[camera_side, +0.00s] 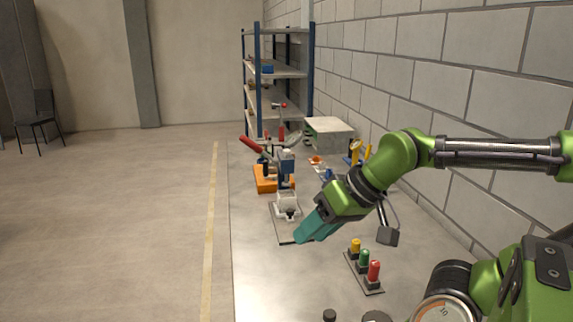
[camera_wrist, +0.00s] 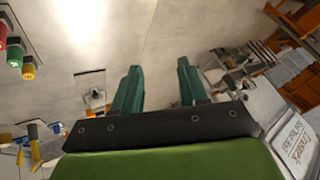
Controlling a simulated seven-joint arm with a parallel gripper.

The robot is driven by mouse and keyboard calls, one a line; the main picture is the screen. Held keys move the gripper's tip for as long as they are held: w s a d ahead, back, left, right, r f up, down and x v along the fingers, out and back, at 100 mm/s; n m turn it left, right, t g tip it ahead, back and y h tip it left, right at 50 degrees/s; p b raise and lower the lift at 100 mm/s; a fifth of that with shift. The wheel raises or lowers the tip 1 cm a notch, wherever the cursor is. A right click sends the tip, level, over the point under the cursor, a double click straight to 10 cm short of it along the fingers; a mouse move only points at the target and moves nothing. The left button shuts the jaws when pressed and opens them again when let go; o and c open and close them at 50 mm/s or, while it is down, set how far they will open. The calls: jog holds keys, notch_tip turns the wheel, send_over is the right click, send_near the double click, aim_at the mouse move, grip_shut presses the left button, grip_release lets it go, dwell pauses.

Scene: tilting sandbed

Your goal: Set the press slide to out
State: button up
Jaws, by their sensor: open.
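A small press-like unit with a blue head (camera_side: 287,160) stands on the bench in the side view. A white block with a dark knob (camera_side: 288,203) sits low at its front on a thin base plate; I take this to be the press slide, but its position is too small to tell. My gripper (camera_side: 297,238) has teal fingers, pointing down and left just in front of that plate, apparently apart from the block. In the wrist view the fingers (camera_wrist: 158,72) are spread, with only bare bench between them. A pale metal mechanism (camera_wrist: 232,62), perhaps the press, lies right of them.
Yellow, green and red buttons (camera_side: 364,259) stand on a strip right of my gripper. A grey-topped box (camera_side: 329,133) stands farther back by the wall.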

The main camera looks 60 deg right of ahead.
jog(key=shift+c, duration=0.2)
jog(key=n+g+h, duration=0.2)
jog(key=n+g, duration=0.1)
jog(key=n, duration=0.1)
send_over(291, 210)
jog(key=s, duration=0.7)
notch_tip(291, 210, down, 6)
jog(key=x, duration=1.6)
jog(key=shift+w+a, duration=0.1)
jog(key=shift+w, duration=0.3)
jog(key=shift+r, duration=0.1)
jog(key=shift+c, duration=0.2)
grip_shut()
